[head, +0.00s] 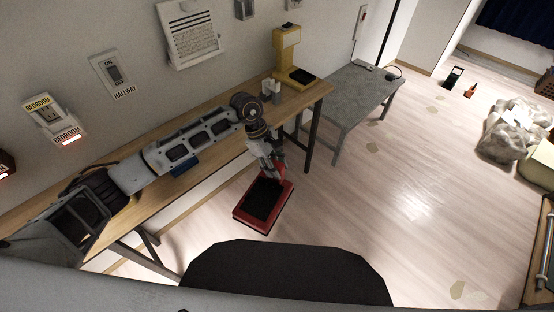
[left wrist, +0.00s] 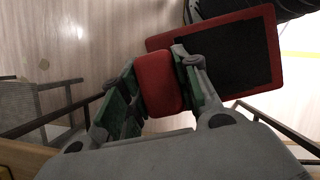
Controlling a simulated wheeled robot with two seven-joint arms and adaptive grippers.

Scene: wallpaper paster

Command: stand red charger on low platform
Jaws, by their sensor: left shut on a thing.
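The red charger (head: 238,213) has a red frame around a black pad and hangs in front of the wooden table. In the left wrist view its red upper block (left wrist: 160,82) sits between my fingers, with the black pad (left wrist: 228,55) beyond. My left gripper (head: 272,172) is shut on this block; it also shows in the left wrist view (left wrist: 155,62). The charger appears clear of the table, above the floor. A low grey table (head: 352,92), possibly the low platform, stands behind and to the right of it. My right gripper is not in view.
A yellow charger (head: 287,50) stands on the wooden table (head: 222,140) near its right end, with a small grey object (head: 271,88) nearby. The grey table's middle is bare.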

